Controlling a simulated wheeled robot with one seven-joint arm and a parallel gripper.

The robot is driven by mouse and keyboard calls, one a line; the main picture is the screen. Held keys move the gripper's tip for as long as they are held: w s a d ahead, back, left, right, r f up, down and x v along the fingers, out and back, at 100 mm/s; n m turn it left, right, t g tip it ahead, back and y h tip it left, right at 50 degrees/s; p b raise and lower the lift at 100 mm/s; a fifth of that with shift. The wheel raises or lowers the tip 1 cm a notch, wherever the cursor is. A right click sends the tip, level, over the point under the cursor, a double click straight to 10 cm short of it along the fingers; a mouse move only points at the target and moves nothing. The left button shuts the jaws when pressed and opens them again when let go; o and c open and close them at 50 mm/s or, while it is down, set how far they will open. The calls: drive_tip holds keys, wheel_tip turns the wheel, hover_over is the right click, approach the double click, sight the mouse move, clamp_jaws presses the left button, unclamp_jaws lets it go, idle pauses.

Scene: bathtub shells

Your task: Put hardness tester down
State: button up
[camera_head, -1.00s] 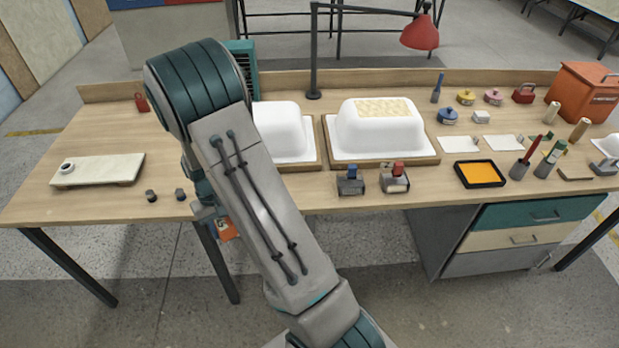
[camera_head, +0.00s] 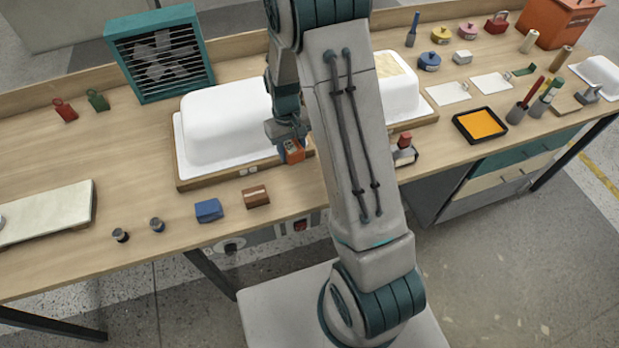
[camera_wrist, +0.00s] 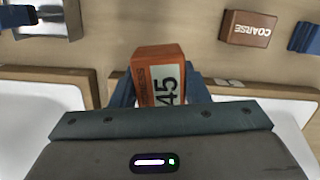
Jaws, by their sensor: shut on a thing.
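The hardness tester (camera_head: 292,151) is a small orange block. In the wrist view the hardness tester (camera_wrist: 158,62) shows a pale label reading 45, with part of its lettering visible. My gripper (camera_head: 288,140) is shut on it, with one blue finger on each side in the wrist view. In the head view it appears at the front right corner of the left tub's wooden board. I cannot tell its exact height or whether it touches anything.
A brown COARSE block (camera_head: 256,196) and a blue block (camera_head: 208,210) lie near the bench's front edge. The left white tub shell (camera_head: 225,125) sits on its board behind. A red-topped stand (camera_head: 404,150) is to the right, partly behind my arm.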

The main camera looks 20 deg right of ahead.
sight(303, 188)
drive_tip(key=s+r+n+b, duration=0.2)
drive_tip(key=s+n+b, duration=0.25)
drive_tip(key=n, duration=0.25)
drive_tip(key=shift+h, duration=0.4)
drive_tip(key=f, duration=0.6)
drive_tip(key=f+p, duration=0.1)
drive_tip(key=f, duration=0.2)
drive_tip(key=shift+s+d+f, duration=0.2)
drive_tip(key=shift+s+d, duration=0.15)
drive_tip(key=shift+s, duration=0.05)
drive_tip(key=shift+f, duration=0.2)
drive_tip(key=o, duration=0.9)
drive_tip(key=shift+r, duration=0.15)
